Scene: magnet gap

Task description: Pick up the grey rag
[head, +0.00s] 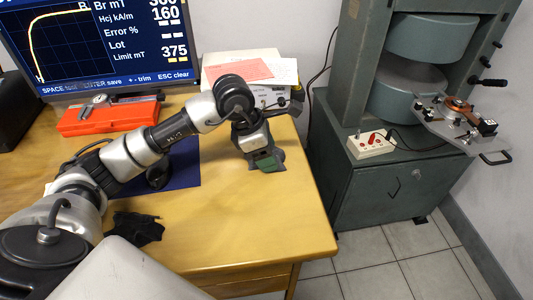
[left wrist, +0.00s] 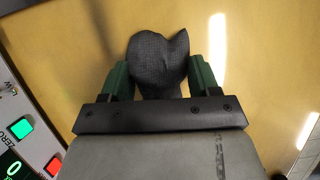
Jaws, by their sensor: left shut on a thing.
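The grey rag (left wrist: 158,55) is a dark grey, woven, rounded bundle in the left wrist view. It sits between the two green fingers of my left gripper (left wrist: 160,75), which are shut on it from both sides. In the head view my left gripper (head: 267,162) points down over the right part of the wooden desk, and the rag is mostly hidden there. I cannot tell whether the rag touches the desk top. My right gripper is not in view.
A black crumpled cloth (head: 136,228) lies on the desk (head: 235,225) near my left arm. A blue mat (head: 185,172), an orange case (head: 108,117) and a monitor (head: 100,40) are further back. A meter box (left wrist: 25,130) is close by. A green magnet machine (head: 385,195) stands right.

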